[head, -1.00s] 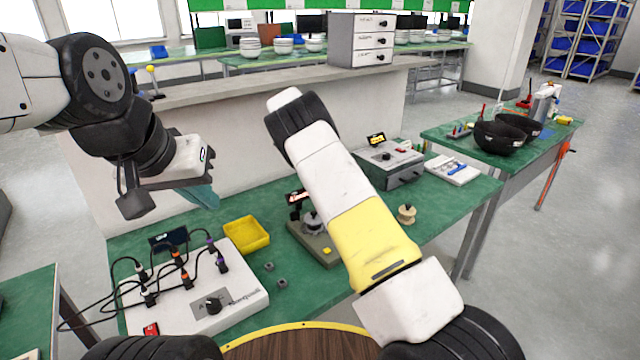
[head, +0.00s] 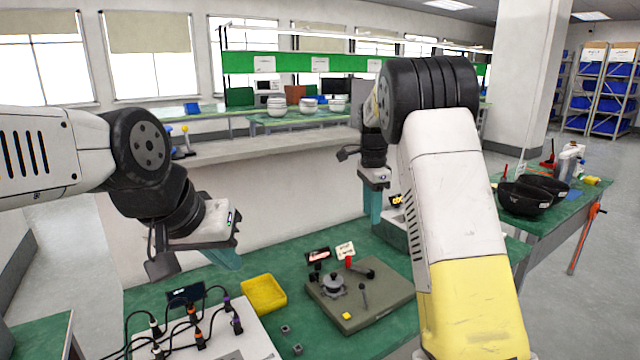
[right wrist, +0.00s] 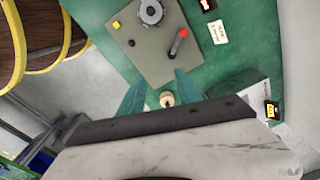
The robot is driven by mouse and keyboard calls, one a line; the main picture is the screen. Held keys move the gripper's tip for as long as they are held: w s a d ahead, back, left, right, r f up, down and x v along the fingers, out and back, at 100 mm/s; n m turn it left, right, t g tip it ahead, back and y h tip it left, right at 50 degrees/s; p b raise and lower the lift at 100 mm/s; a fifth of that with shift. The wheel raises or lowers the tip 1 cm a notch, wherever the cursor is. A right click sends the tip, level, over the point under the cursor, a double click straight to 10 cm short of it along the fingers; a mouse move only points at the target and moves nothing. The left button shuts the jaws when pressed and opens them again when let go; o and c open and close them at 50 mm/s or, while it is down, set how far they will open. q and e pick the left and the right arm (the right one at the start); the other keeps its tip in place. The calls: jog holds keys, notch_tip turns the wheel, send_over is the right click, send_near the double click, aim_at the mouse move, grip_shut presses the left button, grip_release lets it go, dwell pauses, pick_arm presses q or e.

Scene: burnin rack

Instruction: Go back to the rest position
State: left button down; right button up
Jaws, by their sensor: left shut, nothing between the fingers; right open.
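My left gripper (head: 226,260) hangs at the left of the head view, above the green bench behind the yellow tray. Its teal fingers are together and hold nothing. My right gripper (head: 372,208) shows in the head view beyond my raised white and yellow forearm, above the bench near the grey instrument box. In the right wrist view its two teal fingers (right wrist: 160,95) are spread apart. A small tan spool (right wrist: 167,99) shows between them, lower down on the bench, not held.
The green bench (head: 150,297) carries a grey fixture plate (head: 385,293) with a knob and a red-tipped lever, a yellow tray (head: 263,294), a white cabled panel (head: 255,340) and a grey instrument box (head: 412,232). A low wall (head: 270,190) stands behind. Black bowls (head: 525,198) sit on the right table.

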jog(key=s+d+r+n+t+y, duration=0.15)
jog(key=s+r+n, duration=0.3)
jog(key=s, duration=0.45)
jog(key=s+r+n+t+y, duration=0.15)
jog(key=s+r+n, duration=0.35)
jog(key=s, duration=0.5)
jog(key=s+a+f+n+t, duration=0.1)
jog(key=s+n, duration=0.5)
jog(key=s, duration=0.8)
jog(key=shift+s+a+f+t, duration=0.2)
jog(key=shift+s+f+t, duration=0.1)
jog(key=shift+t, duration=0.6)
jog(key=shift+n, duration=0.25)
